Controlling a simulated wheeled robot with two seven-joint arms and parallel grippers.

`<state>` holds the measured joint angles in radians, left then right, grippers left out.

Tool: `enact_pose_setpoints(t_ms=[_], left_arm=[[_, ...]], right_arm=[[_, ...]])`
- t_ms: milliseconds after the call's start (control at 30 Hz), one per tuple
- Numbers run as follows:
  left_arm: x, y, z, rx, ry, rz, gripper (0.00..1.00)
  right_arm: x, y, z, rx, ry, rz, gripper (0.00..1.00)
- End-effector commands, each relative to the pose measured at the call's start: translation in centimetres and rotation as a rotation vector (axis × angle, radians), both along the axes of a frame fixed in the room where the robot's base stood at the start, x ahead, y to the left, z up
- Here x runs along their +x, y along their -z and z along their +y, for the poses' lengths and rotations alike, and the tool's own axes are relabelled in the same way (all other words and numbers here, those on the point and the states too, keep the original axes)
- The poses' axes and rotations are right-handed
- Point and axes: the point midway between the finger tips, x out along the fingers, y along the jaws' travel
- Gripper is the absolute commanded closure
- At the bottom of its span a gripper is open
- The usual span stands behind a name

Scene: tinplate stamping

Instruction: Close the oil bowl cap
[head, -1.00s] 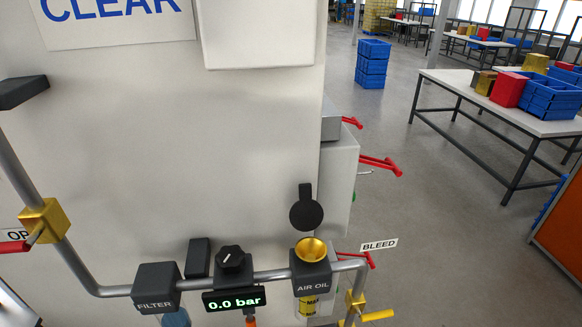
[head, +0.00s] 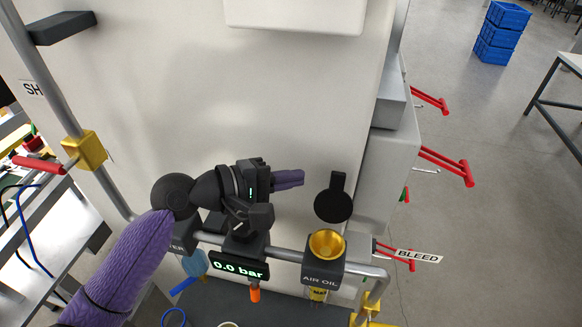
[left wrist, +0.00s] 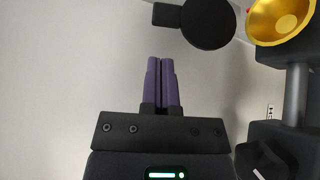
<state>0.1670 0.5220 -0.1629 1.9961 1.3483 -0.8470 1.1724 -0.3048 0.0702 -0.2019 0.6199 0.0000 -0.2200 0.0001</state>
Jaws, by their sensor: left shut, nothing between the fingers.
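The oil bowl cap (head: 333,205) is a black round disc with a short tab, standing open against the panel above the AIR OIL unit (head: 322,274). The brass-coloured oil bowl mouth (head: 327,243) below it is uncovered. In the left wrist view the cap (left wrist: 208,23) is at the top, beside the gold bowl mouth (left wrist: 280,20). My left gripper (head: 303,178) is shut and empty, its purple fingers pointing right, left of the cap and apart from it. It also shows in the left wrist view (left wrist: 161,62). My right gripper is out of view.
A grey pipe (head: 285,253) runs below my arm, with a 0.0 bar display (head: 239,266). Red handles (head: 445,165) and a BLEED label (head: 418,256) lie to the right. A yellow valve block (head: 84,150) with a red lever is at left. The panel above the cap is bare.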

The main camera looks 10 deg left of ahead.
Motion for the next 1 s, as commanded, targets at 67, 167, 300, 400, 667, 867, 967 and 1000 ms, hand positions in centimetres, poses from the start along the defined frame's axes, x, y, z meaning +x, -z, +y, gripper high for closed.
enact_pose_setpoints(t_ms=[67,167,300,400,667,867,967,1000], left_arm=[[1.0,0.0,-1.3,-0.004,-0.001,-0.001,1.00],[1.9,0.4,-2.7,-0.002,0.001,0.000,1.00],[2.8,0.9,-3.8,0.000,0.000,-0.001,1.00],[3.1,1.1,-4.1,0.001,0.000,-0.001,1.00],[3.1,1.1,-4.2,0.002,0.001,-0.001,1.00],[3.1,1.2,-4.5,0.002,0.001,-0.032,1.00],[3.0,1.2,-5.1,0.001,0.002,-0.093,1.00],[3.0,1.2,-5.5,0.000,0.001,-0.129,1.00]], right_arm=[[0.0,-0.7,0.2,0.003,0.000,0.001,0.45],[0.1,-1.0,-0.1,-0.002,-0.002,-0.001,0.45],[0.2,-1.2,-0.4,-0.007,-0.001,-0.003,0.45],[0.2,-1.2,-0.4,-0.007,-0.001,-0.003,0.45],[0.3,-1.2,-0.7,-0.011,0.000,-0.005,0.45],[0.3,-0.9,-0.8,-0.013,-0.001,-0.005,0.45],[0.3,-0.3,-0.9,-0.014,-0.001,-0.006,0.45],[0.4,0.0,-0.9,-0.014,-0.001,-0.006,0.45]])
